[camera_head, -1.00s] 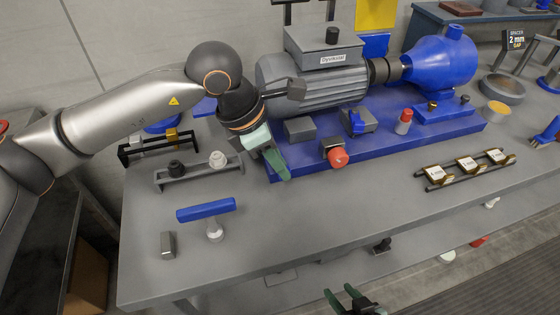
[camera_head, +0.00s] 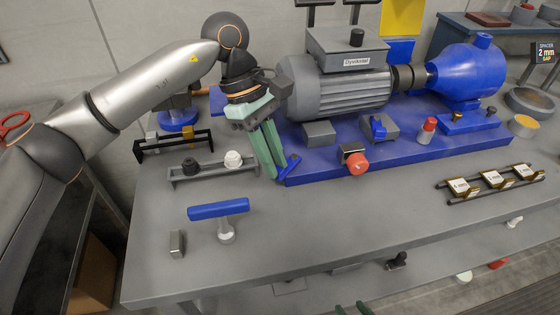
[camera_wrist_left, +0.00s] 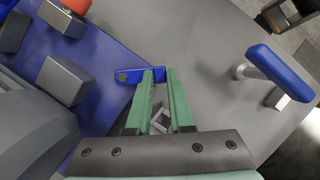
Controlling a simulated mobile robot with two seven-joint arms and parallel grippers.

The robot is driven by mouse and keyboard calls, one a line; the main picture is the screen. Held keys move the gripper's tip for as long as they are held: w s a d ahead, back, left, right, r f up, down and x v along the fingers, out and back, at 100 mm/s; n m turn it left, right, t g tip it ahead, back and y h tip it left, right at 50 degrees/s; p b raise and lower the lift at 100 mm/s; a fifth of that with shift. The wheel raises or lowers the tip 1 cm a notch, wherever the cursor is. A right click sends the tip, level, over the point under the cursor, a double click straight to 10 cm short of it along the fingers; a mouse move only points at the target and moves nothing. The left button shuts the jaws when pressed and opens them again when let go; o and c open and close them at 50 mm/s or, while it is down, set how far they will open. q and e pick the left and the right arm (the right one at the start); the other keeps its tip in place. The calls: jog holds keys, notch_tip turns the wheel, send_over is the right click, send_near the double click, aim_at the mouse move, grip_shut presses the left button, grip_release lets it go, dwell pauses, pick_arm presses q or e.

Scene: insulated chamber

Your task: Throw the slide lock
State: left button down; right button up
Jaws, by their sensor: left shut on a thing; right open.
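A small blue lever (camera_head: 289,167) sits at the front left corner of the blue motor base (camera_head: 330,168). It also shows in the left wrist view (camera_wrist_left: 128,77), with a dark round spot near its left end. My left gripper (camera_head: 279,172) reaches down to it with green fingers. In the left wrist view my left gripper (camera_wrist_left: 159,75) is shut on the lever's right end, one finger each side. Whether this lever is the slide lock's handle I cannot tell. Only the green fingertips of my right gripper (camera_head: 353,309) show at the bottom edge, open.
A grey motor (camera_head: 335,98) and blue pump (camera_head: 465,75) stand on the base. A red knob (camera_head: 357,163) is right of my left gripper. A blue T-handle (camera_head: 218,209) stands at the front left, beside a rack (camera_head: 212,175). The table's front middle is clear.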

pick_arm(q)
jog(key=shift+w+a+m+g+y, duration=0.3)
jog(key=shift+w+m, duration=0.1)
jog(key=shift+m, duration=0.65)
jog(key=shift+w+a+m+g+y, duration=0.2)
jog(key=shift+w+a+m+y, duration=0.15)
jog(key=shift+m, duration=0.7)
jog(key=shift+w, duration=0.1)
jog(key=c, duration=0.8)
grip_release()
jog(key=p+v, duration=0.3)
jog(key=v, duration=0.9)
jog(key=shift+r, duration=0.25)
jog(key=shift+w, duration=0.1)
